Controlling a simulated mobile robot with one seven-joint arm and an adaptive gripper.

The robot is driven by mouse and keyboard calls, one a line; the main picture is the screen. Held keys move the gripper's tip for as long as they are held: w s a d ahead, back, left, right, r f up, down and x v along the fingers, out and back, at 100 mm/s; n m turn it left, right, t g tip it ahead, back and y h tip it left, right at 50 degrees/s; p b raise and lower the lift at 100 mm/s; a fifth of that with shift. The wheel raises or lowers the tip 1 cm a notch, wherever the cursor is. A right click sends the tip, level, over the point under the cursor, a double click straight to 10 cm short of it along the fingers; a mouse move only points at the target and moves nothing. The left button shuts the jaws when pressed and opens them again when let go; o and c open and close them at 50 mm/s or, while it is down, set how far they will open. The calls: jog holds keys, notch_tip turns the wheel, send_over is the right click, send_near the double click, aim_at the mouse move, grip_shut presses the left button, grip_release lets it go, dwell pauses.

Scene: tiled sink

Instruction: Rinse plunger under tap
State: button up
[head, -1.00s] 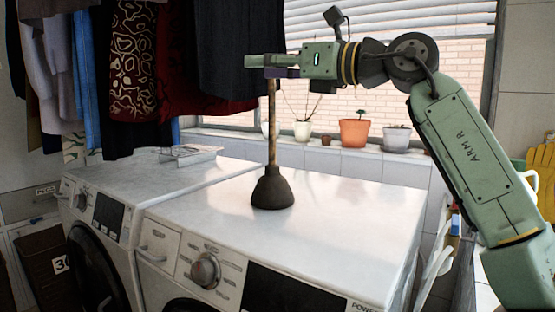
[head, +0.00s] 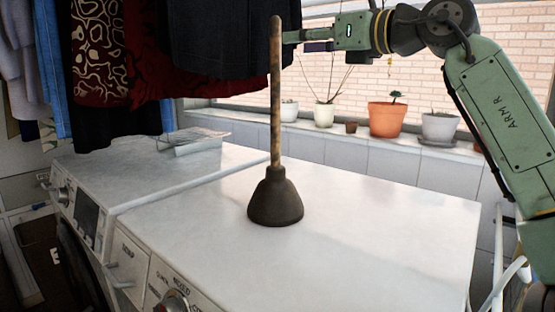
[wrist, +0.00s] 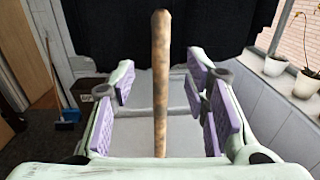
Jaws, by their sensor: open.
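The plunger stands upright on the white machine top (head: 390,215). Its dark rubber cup (head: 275,200) rests on the surface and its worn wooden handle (head: 276,90) points straight up. My gripper (head: 290,38) is open and empty, level with the upper part of the handle and just right of it in the head view. In the wrist view the handle (wrist: 161,85) shows between the purple pads of my open gripper (wrist: 165,105), with its top above them. I cannot tell whether any pad touches it. No tap or sink is in view.
Dark clothes (head: 225,45) hang close behind and left of the handle. A wire rack (head: 190,140) lies on the left machine (head: 110,180). Potted plants, including an orange pot (head: 386,119), line the window sill. The machine top right of the plunger is clear.

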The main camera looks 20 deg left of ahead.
aim_at(280, 42)
jog(key=p+x, duration=0.2)
jog(key=x, duration=0.6)
jog(key=shift+f+p, duration=0.1)
jog(key=shift+p, duration=0.2)
jog(key=shift+c, duration=0.6)
grip_shut()
